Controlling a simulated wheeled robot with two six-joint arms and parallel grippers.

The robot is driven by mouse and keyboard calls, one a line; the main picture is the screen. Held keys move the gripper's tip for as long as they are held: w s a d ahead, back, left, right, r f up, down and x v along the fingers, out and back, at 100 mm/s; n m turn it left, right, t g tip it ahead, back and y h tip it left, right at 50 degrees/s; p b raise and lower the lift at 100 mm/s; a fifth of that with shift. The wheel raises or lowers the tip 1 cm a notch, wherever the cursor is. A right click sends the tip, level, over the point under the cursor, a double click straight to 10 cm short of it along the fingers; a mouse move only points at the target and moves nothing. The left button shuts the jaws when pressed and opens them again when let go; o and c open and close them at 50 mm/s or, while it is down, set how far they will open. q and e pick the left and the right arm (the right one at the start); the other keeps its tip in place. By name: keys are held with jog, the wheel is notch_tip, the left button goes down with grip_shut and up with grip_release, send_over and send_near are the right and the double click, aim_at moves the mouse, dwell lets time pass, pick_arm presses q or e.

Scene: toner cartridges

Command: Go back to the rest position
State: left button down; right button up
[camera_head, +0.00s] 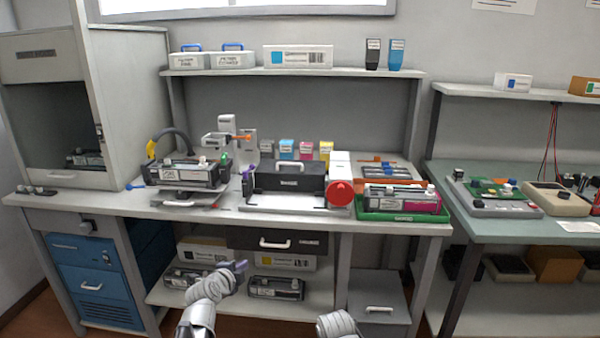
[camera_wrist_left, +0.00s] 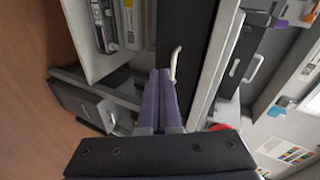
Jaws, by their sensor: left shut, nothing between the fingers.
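My left gripper (camera_head: 238,267) is raised in front of the workbench, below the tabletop and near its front. Its purple fingers are shut with nothing between them, and they also show closed together in the left wrist view (camera_wrist_left: 168,75). A drawer handle (camera_wrist_left: 175,64) shows just past the fingertips in that view. The contact there cannot be told. Only a grey rounded part of my right arm (camera_head: 338,323) shows at the bottom edge of the head view. My right gripper's fingers are out of the picture.
The workbench (camera_head: 400,226) holds toner cartridges, a black box (camera_head: 288,180) and a green tray (camera_head: 395,216). Under it are a black drawer (camera_head: 300,243), a lower shelf (camera_head: 215,303) with boxes and cartridges, and a grey cabinet (camera_head: 378,298). A second bench stands at right.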

pick_arm(q)
jog(key=s+d+r+n+g+h+p, duration=0.2)
jog(key=s+d+n+g+p, duration=0.3)
jog(key=s+d+g+p, duration=0.6)
jog(key=s+d+r+n+g+y+p, duration=0.1)
jog(key=s+d+r+n+y+p, duration=0.1)
jog(key=s, duration=0.5)
jog(key=s+d+r+n+g+y+p, duration=0.1)
jog(key=s+d+r+n+y+p, duration=0.1)
jog(key=s+n+p, duration=0.4)
notch_tip(320, 180, up, 2)
jog(key=s+y, duration=0.1)
jog(key=s, duration=0.1)
jog(key=shift+s+d+n, duration=0.3)
jog(key=shift+n, duration=0.1)
pick_arm(e)
notch_tip(320, 180, up, 21)
